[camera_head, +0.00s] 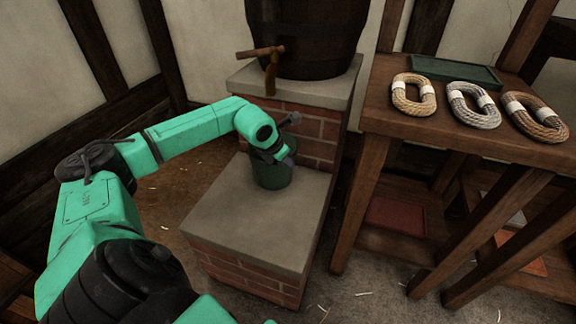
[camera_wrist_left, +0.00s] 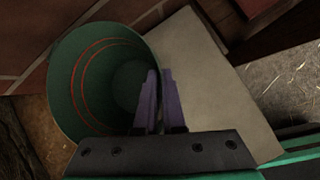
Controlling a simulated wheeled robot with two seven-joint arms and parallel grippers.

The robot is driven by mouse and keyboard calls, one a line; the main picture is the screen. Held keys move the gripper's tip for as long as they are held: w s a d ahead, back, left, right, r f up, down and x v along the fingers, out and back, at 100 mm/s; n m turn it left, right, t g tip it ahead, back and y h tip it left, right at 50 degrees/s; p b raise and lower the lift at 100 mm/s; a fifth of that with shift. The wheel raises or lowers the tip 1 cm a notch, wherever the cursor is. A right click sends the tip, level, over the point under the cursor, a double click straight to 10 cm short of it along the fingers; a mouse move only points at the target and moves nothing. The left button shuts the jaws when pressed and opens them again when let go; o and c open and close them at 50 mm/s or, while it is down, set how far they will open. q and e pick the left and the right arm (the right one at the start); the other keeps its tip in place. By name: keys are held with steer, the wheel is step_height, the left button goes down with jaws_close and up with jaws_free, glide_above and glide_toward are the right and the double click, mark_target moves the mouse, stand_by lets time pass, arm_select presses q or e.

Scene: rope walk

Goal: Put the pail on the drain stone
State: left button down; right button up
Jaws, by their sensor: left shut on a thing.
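The dark green pail (camera_head: 270,177) is upright over the back part of the drain stone (camera_head: 262,222), a pale slab on a brick base. I cannot tell whether its bottom touches the slab. My left gripper (camera_head: 284,158) is shut on the pail's rim. In the left wrist view, the purple fingers (camera_wrist_left: 161,100) pinch the near wall of the pail (camera_wrist_left: 75,85). That view looks into the pail, which seems empty with red rings inside. The slab (camera_wrist_left: 205,75) shows to its right. My right gripper is not in view.
A wooden barrel (camera_head: 306,35) with a tap (camera_head: 271,75) stands on a higher brick plinth behind the slab. A wooden table (camera_head: 440,130) at right bears several rope coils (camera_head: 474,105) and a green tray (camera_head: 453,73). The slab's front is clear.

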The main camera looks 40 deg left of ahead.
arm_select(q)
steer(key=shift+w+f, duration=0.25)
steer(key=shift+f, duration=0.05)
steer(key=shift+r, duration=0.1)
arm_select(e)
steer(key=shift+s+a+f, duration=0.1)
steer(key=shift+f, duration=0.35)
arm_select(q)
steer(key=c, duration=1)
jaws_free()
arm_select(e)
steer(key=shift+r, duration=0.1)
arm_select(q)
steer(key=shift+s+r, duration=0.1)
steer(key=shift+r, duration=0.05)
steer(key=p+v, duration=0.3)
steer(key=v, duration=0.8)
steer(key=shift+s+r, duration=0.3)
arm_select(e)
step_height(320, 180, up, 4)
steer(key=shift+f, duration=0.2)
